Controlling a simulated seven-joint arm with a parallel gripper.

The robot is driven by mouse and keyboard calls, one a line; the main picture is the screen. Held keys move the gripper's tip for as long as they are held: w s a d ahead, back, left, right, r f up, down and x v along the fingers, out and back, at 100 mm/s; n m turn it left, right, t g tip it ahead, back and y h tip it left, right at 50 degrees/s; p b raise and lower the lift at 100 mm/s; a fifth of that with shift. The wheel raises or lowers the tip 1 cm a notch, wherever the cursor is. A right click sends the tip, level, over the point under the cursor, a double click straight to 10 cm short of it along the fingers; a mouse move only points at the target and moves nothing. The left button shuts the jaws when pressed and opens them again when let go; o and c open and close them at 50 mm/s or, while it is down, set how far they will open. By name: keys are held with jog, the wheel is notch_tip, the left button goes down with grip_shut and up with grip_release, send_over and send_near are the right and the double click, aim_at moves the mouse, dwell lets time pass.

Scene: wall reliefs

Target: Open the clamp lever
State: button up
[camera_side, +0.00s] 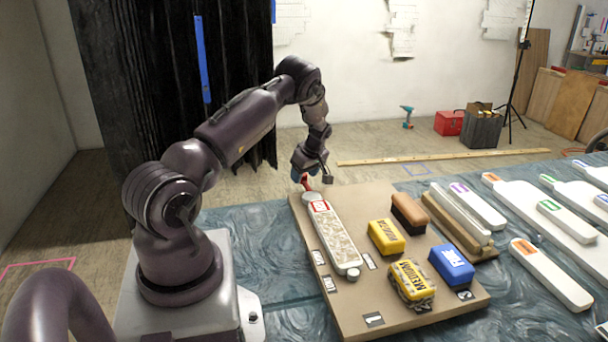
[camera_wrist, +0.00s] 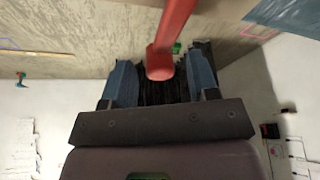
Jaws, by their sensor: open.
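The red clamp lever (camera_side: 307,183) stands at the far end of a long, pale speckled bar (camera_side: 332,240) on a tan board. In the side view my gripper (camera_side: 299,175) is right at the lever, pointing down. In the wrist view the lever (camera_wrist: 173,35) comes in from the top, and its end lies between my two blue-grey fingers (camera_wrist: 162,77). The fingers are open, with visible gaps on both sides of the lever. In the side view my wrist partly hides the lever's top.
The tan board (camera_side: 375,325) also bears two yellow blocks (camera_side: 386,237) (camera_side: 411,281), a blue block (camera_side: 452,264) and a brown block (camera_side: 409,212), all right of the bar. Several long white pieces (camera_side: 549,274) lie farther right. Open floor lies behind the board.

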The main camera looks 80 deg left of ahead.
jog(key=shift+a+f, duration=0.1)
jog(key=shift+f, duration=0.15)
grip_shut()
